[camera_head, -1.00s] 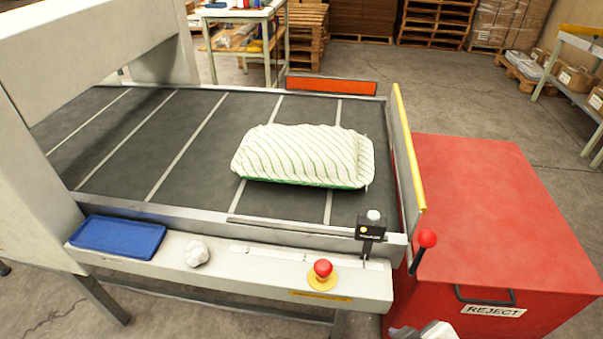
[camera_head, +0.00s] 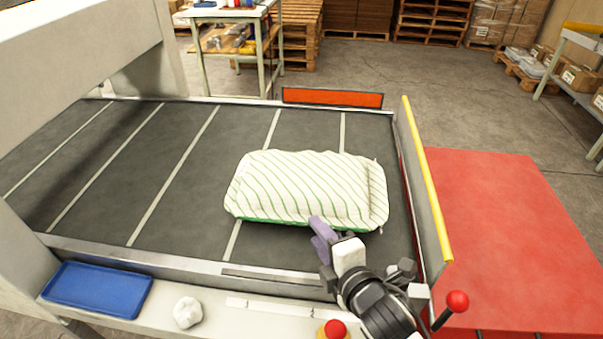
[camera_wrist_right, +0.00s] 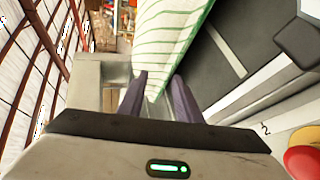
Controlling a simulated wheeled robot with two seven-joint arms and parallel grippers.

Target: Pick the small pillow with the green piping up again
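The small pillow (camera_head: 305,185), white with green stripes and green along its front edge, lies flat on the dark belt near the belt's right end. My right gripper (camera_head: 319,234), with purple fingers, is at the pillow's front edge, right of its middle. In the right wrist view, the fingers (camera_wrist_right: 158,98) stand apart with a striped edge of the pillow (camera_wrist_right: 165,50) between them. The gripper looks open; whether either finger touches the cloth is unclear. My left gripper is not in view.
On the front ledge are a blue tray (camera_head: 97,289), a white lump (camera_head: 187,312) and a red button (camera_head: 335,329). The belt left of the pillow is clear.

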